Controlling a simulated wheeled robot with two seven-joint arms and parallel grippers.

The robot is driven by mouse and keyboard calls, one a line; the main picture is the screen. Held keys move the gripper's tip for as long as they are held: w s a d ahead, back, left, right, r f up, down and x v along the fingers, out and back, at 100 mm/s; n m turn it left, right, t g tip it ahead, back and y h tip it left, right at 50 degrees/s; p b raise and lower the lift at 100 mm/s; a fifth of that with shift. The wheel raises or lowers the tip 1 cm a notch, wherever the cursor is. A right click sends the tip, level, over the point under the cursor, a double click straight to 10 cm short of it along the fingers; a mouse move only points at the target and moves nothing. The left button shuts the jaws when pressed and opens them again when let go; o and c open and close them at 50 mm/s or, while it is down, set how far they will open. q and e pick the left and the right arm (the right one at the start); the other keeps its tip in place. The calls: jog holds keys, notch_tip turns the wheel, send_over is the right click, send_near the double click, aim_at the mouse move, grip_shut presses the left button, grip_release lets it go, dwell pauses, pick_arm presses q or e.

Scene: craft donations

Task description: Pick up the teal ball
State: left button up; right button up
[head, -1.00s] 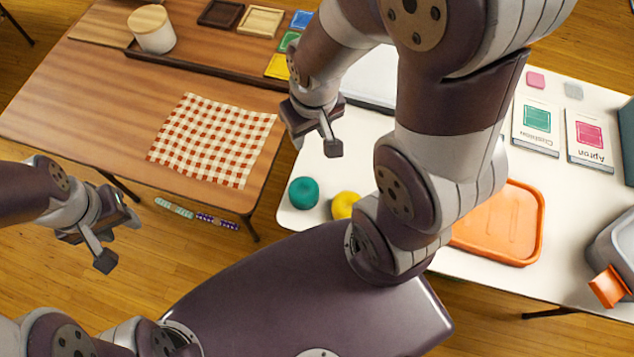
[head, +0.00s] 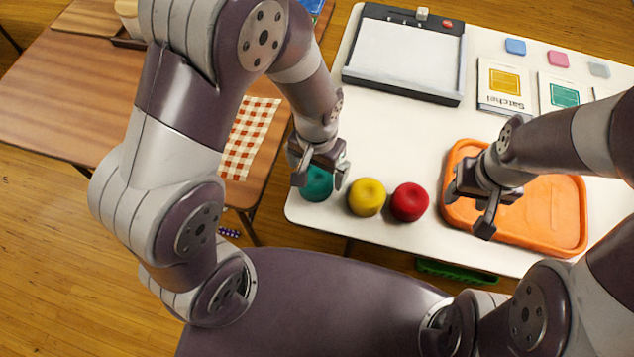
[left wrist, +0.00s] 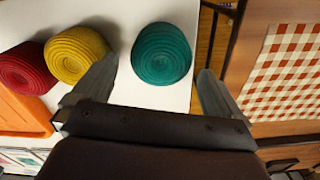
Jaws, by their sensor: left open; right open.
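The teal ball (head: 316,186) sits at the near left corner of the white table, its top partly hidden by my left gripper (head: 320,172) in the head view. In the left wrist view, the teal ball (left wrist: 161,53) shows whole, ridged and round, ahead of and between the spread fingers of my left gripper (left wrist: 158,70). The left gripper is open with nothing held; whether a finger touches the ball I cannot tell. My right gripper (head: 470,210) is open and empty over the left part of the orange tray.
A yellow ball (head: 366,197) and a red ball (head: 409,202) stand close to the right of the teal one. The orange tray (head: 560,240) lies farther right. A wooden table with a checked cloth (head: 245,140) stands left, across a gap.

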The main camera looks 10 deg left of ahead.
aim_at(317, 174)
pick_arm(q)
jog(key=f, duration=0.5)
jog(key=shift+w+f+b, duration=0.15)
jog(key=shift+w+b, duration=0.05)
jog(key=shift+b, duration=0.2)
jog(key=c, duration=0.9)
